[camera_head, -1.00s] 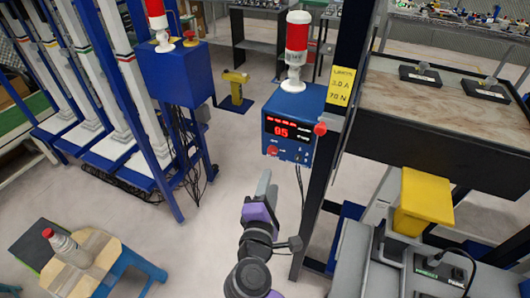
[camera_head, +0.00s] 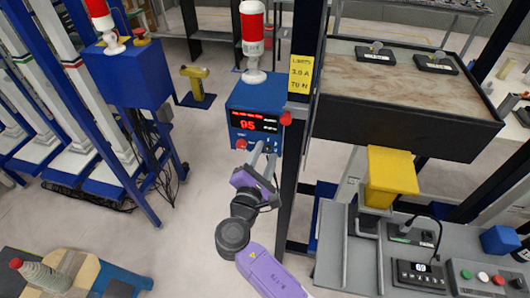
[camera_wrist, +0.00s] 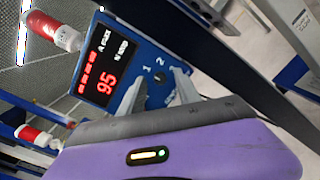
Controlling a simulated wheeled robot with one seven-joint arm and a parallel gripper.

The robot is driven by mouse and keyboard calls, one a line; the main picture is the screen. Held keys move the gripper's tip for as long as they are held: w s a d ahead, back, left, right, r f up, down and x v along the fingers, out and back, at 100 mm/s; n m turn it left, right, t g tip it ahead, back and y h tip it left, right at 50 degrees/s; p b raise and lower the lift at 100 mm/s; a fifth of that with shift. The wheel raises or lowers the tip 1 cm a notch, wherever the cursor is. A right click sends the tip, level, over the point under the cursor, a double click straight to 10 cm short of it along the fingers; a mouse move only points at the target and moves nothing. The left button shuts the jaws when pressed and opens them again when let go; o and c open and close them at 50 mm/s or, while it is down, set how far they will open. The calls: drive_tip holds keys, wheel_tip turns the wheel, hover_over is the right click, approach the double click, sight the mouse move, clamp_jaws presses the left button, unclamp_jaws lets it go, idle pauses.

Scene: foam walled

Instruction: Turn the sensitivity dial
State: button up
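The blue control box (camera_head: 254,108) is mounted beside a dark post, with a red display that looks like 95. In the wrist view the box front (camera_wrist: 128,45) fills the upper middle. A small dark dial (camera_wrist: 158,76) with the numbers 1, 2 and 3 around it is on that face. My gripper (camera_head: 265,152) is at the lower part of the box front. Its two grey fingers (camera_wrist: 160,82) are apart, one on each side of the dial. Whether they touch it, I cannot tell. In the head view the fingers hide the dial.
A red-white lamp (camera_head: 253,38) stands on the box. A red knob (camera_head: 241,144) is left of my fingers; another red button (camera_head: 286,118) sits at the box's right edge. The post (camera_head: 302,110) with a yellow limits sign (camera_head: 301,74) is close on the right. Open floor lies left.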

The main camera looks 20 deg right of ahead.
drive_tip(key=shift+w+d, duration=0.15)
drive_tip(key=shift+c, duration=0.2)
clamp_jaws()
drive_tip(key=m+b, duration=0.2)
drive_tip(key=b, duration=0.1)
drive_tip(key=shift+f+m, duration=0.25)
drive_tip(key=shift+m, duration=0.05)
drive_tip(key=m+b, duration=0.3)
drive_tip(key=shift+m+b, duration=0.3)
drive_tip(key=shift+b, duration=0.05)
drive_tip(key=m+b, duration=0.3)
drive_tip(key=shift+y, duration=0.3)
drive_tip(key=shift+r+m+b, duration=0.15)
drive_tip(key=shift+m+b, duration=0.85)
drive_tip(key=shift+m, duration=0.1)
drive_tip(key=shift+r, duration=0.1)
